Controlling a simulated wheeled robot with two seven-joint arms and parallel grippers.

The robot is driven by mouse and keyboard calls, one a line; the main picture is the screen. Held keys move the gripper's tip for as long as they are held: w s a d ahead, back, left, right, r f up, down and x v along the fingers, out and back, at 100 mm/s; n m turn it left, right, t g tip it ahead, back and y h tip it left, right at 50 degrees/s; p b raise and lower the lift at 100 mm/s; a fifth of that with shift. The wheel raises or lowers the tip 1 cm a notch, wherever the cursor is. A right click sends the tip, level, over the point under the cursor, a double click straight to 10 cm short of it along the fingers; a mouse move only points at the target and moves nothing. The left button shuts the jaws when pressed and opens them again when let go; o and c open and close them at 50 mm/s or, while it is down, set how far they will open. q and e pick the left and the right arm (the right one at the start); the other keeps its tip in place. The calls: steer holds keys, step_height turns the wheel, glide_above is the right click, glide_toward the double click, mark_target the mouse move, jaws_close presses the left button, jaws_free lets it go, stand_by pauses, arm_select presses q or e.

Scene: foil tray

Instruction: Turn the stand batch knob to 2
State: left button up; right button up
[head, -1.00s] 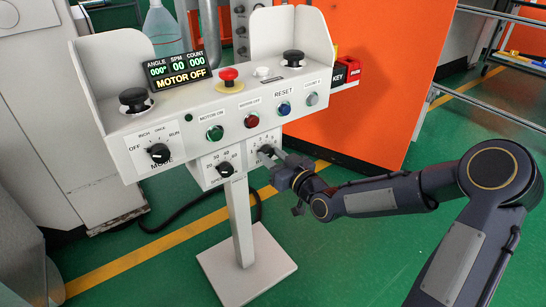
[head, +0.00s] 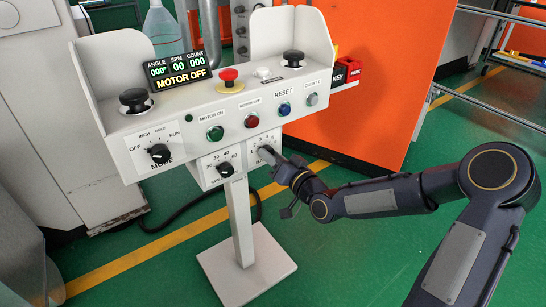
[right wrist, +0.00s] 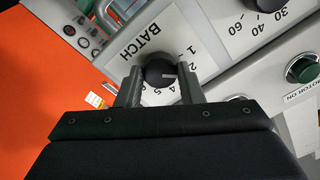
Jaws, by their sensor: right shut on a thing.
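The black batch knob (right wrist: 159,72) sits on a white dial plate marked BATCH in the right wrist view. My right gripper (right wrist: 158,82) is shut on it, with one grey finger at each side. A short pale mark shows on the knob's right part. Numbers show around the knob, partly hidden by my fingers; I cannot tell the exact setting. In the head view my right gripper (head: 272,155) reaches the lower right dial of the stand (head: 237,195) and mostly hides the knob. My left gripper is not in view.
A second dial knob (head: 225,169) is just left of the batch dial. Above are the mode knob (head: 159,153), a green button (head: 215,133), a red button (head: 251,122) and a blue button (head: 284,109). The display (head: 179,70) reads MOTOR OFF. An orange cabinet (head: 370,70) stands behind.

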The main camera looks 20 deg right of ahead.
stand_by(0.4)
steer(key=o, duration=1)
steer(key=p+v, duration=0.2)
steer(key=v, duration=0.6)
steer(key=shift+w, duration=0.1)
